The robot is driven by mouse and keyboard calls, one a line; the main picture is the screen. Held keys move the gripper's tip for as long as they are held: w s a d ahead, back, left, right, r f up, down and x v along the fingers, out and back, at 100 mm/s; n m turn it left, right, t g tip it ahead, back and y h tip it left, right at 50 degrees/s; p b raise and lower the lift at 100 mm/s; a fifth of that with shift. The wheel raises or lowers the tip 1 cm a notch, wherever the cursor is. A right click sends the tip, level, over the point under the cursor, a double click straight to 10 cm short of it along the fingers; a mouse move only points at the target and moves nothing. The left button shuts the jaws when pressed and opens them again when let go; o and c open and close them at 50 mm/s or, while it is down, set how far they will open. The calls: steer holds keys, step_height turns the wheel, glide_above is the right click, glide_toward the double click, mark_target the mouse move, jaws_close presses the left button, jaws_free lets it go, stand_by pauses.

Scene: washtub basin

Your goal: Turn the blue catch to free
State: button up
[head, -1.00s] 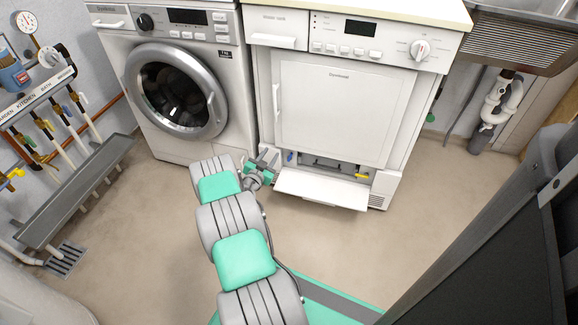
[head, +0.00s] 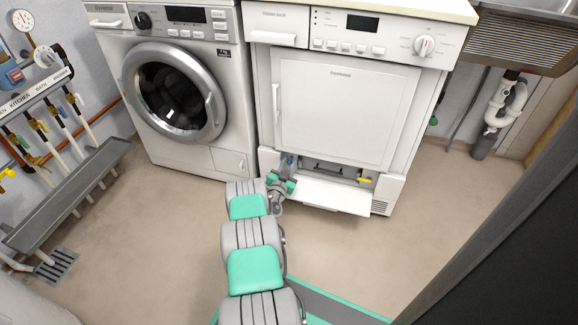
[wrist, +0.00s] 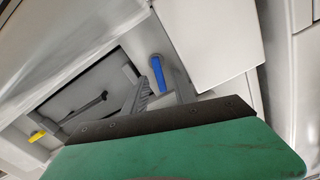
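The blue catch (head: 290,160) sits at the left end of the open recess at the bottom of the dryer. In the wrist view the blue catch (wrist: 158,74) is a short blue lever lying slightly tilted, close to upright in the picture. My gripper (head: 285,176) is just in front of the catch, beside the left end of the lowered flap. In the wrist view my gripper (wrist: 163,92) shows two grey fingers apart, with the lower end of the catch seen between them. Whether they touch it cannot be told.
The lowered white flap (head: 322,194) juts out below the recess. A yellow catch (head: 364,180) is at the recess's right end and also shows in the wrist view (wrist: 38,136). A washing machine (head: 180,95) stands left.

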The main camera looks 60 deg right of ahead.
steer(key=shift+c, duration=0.5)
jaws_close()
steer(key=n, duration=0.3)
steer(key=shift+w+a+n, duration=0.1)
steer(key=shift+w+n, duration=0.3)
steer(key=shift+o, duration=0.5)
jaws_free()
